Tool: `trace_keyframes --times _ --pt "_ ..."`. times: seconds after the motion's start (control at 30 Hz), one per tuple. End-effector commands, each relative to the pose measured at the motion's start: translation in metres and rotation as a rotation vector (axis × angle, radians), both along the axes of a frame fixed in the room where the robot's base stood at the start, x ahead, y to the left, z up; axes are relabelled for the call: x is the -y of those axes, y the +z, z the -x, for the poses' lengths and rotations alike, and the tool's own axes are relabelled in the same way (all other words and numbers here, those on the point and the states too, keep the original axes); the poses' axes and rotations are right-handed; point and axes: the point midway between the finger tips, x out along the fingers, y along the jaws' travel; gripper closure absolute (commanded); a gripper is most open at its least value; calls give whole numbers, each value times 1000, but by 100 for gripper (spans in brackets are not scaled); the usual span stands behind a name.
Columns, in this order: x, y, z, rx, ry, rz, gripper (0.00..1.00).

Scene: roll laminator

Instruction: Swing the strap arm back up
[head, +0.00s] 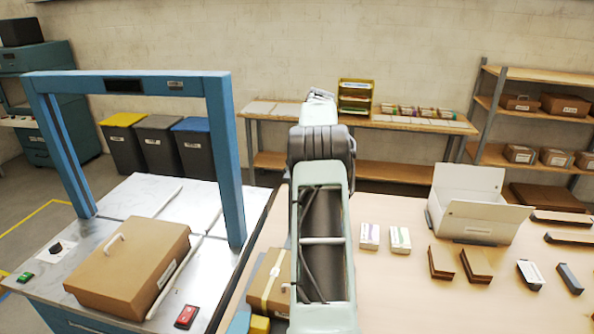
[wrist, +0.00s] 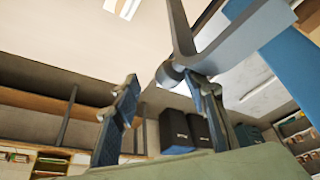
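The blue frame of the strapping station (head: 236,160) stands over a metal-topped table at the left in the head view. A long white bar (head: 177,275) lies slanting along the right side of the brown box; I cannot tell whether it is the strap arm. In the wrist view my gripper (wrist: 168,98) is open, its two dark fingers apart. A grey angled bar (wrist: 190,40) with a rounded end crosses close above the right finger; I cannot tell whether they touch. A blue beam (wrist: 268,50) shows behind it.
The brown box (head: 125,265) with a white handle fills much of the station table. A red device (head: 186,316) lies by its front edge. The right table holds a strapped parcel (head: 268,283), small cartons and an open white box (head: 470,205). Bins stand behind the frame.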

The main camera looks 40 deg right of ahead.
Motion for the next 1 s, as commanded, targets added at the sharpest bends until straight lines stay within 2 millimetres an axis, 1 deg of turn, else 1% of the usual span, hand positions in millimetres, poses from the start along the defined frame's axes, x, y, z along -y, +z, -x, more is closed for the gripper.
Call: trace_keyframes --times 0.07,0.17,0.27,0.4,0.6,0.8,1.0 --pt "2 1 3 -5 -2 2 62" --pt "2 11 6 -2 -2 3 62" --pt "2 28 12 0 -3 5 62" --pt "1 59 23 4 -6 9 62" --pt "-3 92 37 1 -3 5 62" --pt "-4 109 44 0 -2 3 62" --pt "-5 111 45 0 -2 2 62"
